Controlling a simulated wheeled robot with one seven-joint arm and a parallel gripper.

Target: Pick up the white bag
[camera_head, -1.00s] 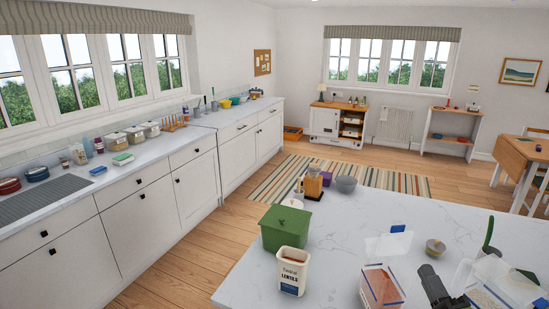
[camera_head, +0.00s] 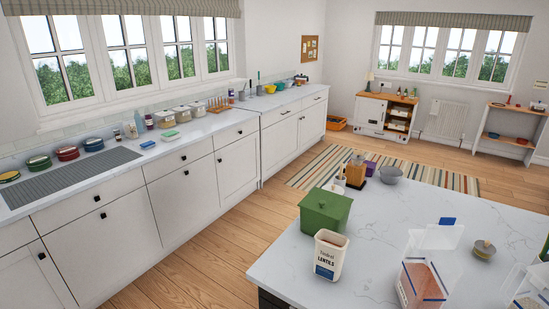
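A white open-topped bag or packet (camera_head: 329,257) with a dark blue label reading "LENTILS" stands upright on the near marble-topped island (camera_head: 385,215), close to its left edge. Brown contents show at its opening. It is the thing that best fits the white bag. A green lidded box (camera_head: 325,212) stands just behind it. My gripper is not in view.
A clear container with reddish contents (camera_head: 422,283), another clear container (camera_head: 527,290) and a small lidded bowl (camera_head: 484,250) are on the island, right of the bag. The wooden floor (camera_head: 200,265) between island and left counter (camera_head: 190,135) is free.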

